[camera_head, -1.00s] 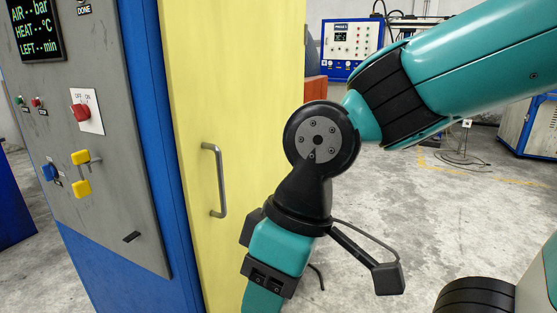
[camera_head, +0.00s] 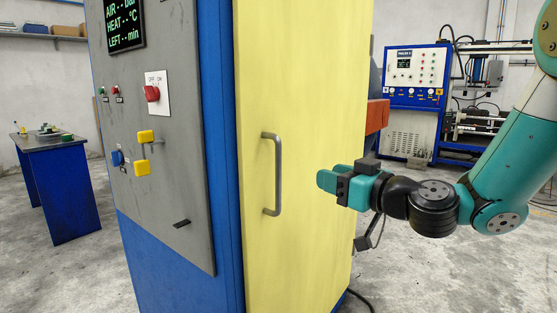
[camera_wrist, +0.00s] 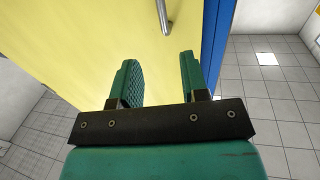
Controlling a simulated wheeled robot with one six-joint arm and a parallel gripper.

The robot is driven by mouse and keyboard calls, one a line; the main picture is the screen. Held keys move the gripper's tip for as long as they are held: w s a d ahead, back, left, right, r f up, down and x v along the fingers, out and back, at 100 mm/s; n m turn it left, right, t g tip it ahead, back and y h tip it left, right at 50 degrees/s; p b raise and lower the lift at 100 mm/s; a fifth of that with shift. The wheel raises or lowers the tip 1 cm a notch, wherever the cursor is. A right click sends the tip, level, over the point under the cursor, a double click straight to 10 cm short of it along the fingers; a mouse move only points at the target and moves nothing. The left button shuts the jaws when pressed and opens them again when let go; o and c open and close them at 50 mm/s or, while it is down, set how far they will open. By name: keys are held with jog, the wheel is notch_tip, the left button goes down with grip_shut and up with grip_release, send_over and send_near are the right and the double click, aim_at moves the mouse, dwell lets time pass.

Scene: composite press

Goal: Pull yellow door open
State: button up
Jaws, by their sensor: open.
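The yellow door (camera_head: 305,80) stands upright on the front of the blue press cabinet and looks closed. Its grey vertical bar handle (camera_head: 278,175) is near the door's left edge. My gripper (camera_head: 322,180) is to the right of the handle at about its height, apart from it. In the wrist view, my gripper (camera_wrist: 158,80) shows two green fingers spread apart with nothing between them. The yellow door (camera_wrist: 90,35) fills the upper left there, and one end of the handle (camera_wrist: 164,18) shows beyond the fingertips.
A grey control panel (camera_head: 180,80) with a red switch (camera_head: 152,93) and yellow parts (camera_head: 143,152) is left of the door. A blue table (camera_head: 60,190) stands far left. Another blue control cabinet (camera_head: 417,75) is behind at right. The floor right of the press looks mostly clear.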

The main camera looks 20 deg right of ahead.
aim_at(280, 161)
jog(key=p+x, duration=0.9)
jog(key=x, duration=0.5)
jog(key=shift+w+a+r, duration=0.15)
jog(key=shift+w+a, duration=0.1)
jog(key=shift+w, duration=0.05)
jog(key=shift+w+a+p, duration=0.25)
jog(key=shift+w+p, duration=0.2)
jog(key=shift+w, duration=0.15)
grip_shut()
